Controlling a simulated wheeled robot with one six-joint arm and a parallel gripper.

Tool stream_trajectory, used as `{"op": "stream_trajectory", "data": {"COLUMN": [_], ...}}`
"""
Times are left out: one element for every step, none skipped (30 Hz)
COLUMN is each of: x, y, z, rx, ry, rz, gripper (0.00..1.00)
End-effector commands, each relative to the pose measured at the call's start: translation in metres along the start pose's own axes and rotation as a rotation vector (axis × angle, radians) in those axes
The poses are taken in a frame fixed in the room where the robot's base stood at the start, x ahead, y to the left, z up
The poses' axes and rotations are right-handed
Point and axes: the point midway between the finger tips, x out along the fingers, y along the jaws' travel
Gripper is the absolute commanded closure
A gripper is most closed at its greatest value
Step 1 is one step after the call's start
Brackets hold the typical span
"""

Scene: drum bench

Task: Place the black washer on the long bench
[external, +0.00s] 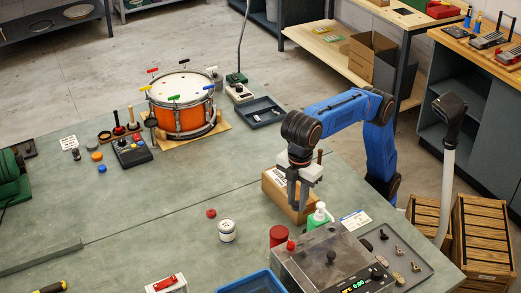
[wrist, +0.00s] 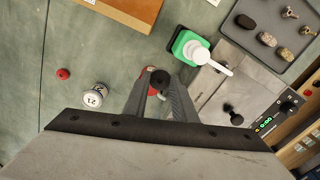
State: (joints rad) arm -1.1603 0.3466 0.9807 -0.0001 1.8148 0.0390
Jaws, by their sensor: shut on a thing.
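My gripper (external: 297,206) is over the right part of the long grey-green bench (external: 170,205), pointing down in front of a cardboard box. The washer cannot be made out in the external view.
The cardboard box (external: 274,188), green pump bottle (external: 318,217), red jar (external: 278,237) and a clear-lidded machine (external: 330,258) stand close to my gripper. A white tin (external: 227,231) and red cap (external: 211,213) are to the left. An orange drum (external: 181,117) stands farther back. The middle bench is mostly clear.

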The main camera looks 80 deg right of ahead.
Motion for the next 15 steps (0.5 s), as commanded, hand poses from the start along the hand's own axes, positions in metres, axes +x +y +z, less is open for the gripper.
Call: {"op": "stream_trajectory", "data": {"x": [-0.006,-0.009,-0.013,-0.015,-0.018,-0.020,-0.021,-0.022,-0.023,-0.023,-0.024,-0.024,-0.024,-0.024,-0.024], "y": [0.000,0.000,0.000,0.000,0.000,0.000,0.000,0.000,0.000,0.000,0.000,0.000,0.001,0.003,0.006], "z": [-0.001,-0.001,-0.001,-0.001,0.000,0.000,0.000,0.000,0.000,0.000,0.000,0.000,0.000,0.000,0.000], "rx": [0.000,0.000,0.000,0.000,0.000,0.000,0.000,0.000,0.000,0.000,0.000,0.000,0.001,0.003,0.008], "ry": [0.002,0.001,0.002,0.002,0.002,0.001,0.001,0.001,0.001,0.000,0.000,0.000,0.000,0.000,0.000], "rz": [0.000,0.000,0.000,0.000,0.000,0.000,0.000,0.000,0.000,0.000,0.000,0.000,0.000,0.000,0.000], "gripper": [0.99,0.99,0.99,0.99,0.99,0.99,0.99,0.99,0.99,0.99,0.99,0.99,0.99,0.99,0.99]}}
